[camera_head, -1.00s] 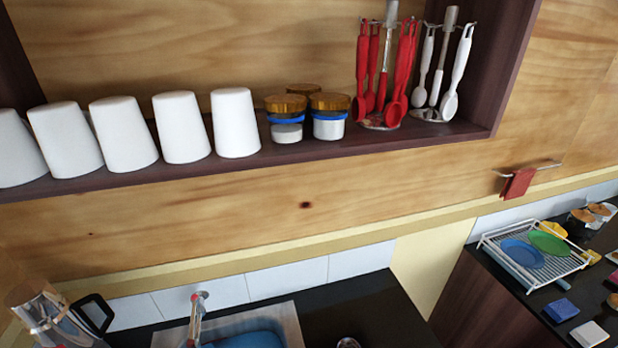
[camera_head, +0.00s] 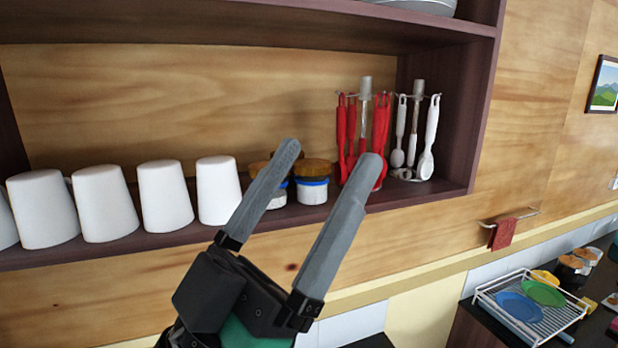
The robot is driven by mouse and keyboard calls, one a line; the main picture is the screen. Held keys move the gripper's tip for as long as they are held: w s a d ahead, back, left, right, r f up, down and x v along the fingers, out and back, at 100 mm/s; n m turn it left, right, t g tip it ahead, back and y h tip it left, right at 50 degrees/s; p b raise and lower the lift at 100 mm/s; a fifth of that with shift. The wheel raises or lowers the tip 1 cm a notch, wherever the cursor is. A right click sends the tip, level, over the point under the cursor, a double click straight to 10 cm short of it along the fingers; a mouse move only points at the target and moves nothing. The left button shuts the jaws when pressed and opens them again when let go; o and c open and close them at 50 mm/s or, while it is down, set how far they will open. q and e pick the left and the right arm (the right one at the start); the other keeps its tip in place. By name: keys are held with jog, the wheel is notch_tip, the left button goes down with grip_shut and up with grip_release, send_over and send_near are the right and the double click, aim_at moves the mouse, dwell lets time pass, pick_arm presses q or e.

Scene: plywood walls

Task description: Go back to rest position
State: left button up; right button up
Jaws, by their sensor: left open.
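My left gripper (camera_head: 328,160) is raised in the lower middle of the head view, in front of the wall shelf (camera_head: 130,242). Its two grey fingers are spread wide, with nothing between them. The fingertips overlap the jars and red utensils in the picture; I cannot tell how far they are from the shelf. My right gripper is not in view.
On the shelf stand several upturned white cups (camera_head: 105,203), jars with brown lids (camera_head: 312,190), red utensils (camera_head: 381,130) and white utensils (camera_head: 428,140) on racks. A dish rack (camera_head: 480,298) with plates stands at lower right. A red cloth (camera_head: 502,234) hangs on a bar.

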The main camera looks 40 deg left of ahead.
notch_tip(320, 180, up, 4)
jog(key=p, duration=0.3)
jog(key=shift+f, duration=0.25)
dwell(0.8)
